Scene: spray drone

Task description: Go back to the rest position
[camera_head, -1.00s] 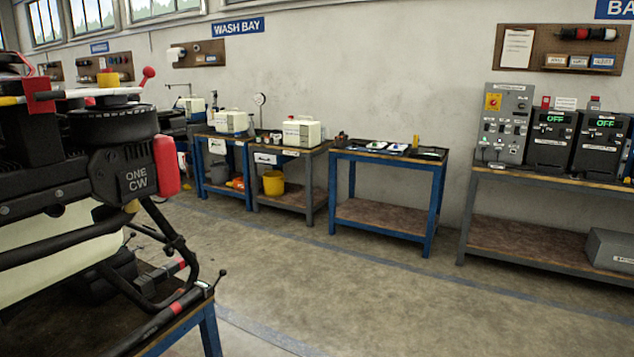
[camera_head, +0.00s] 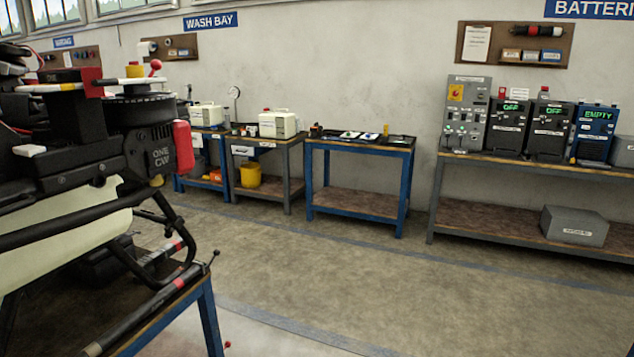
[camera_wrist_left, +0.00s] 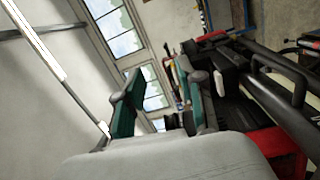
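The spray drone (camera_head: 75,200) fills the left side of the head view, on a blue-framed work table (camera_head: 205,315). It has a black motor block marked "ONE CW", a red part on its side and a pale tank. Neither arm shows in the head view. In the left wrist view my left gripper (camera_wrist_left: 158,75) is open, its two green-padded fingers apart with nothing held between them. Black and red drone parts (camera_wrist_left: 275,95) show to the right of the fingers; I cannot tell the distance. My right gripper is in no view.
Along the wall stand the wash bay benches (camera_head: 285,147), a blue bench with trays (camera_head: 355,200) and the battery bench (camera_head: 535,165) with chargers. A grey box (camera_head: 573,225) sits on its lower shelf. The concrete floor (camera_head: 400,290) between the drone table and these benches is clear.

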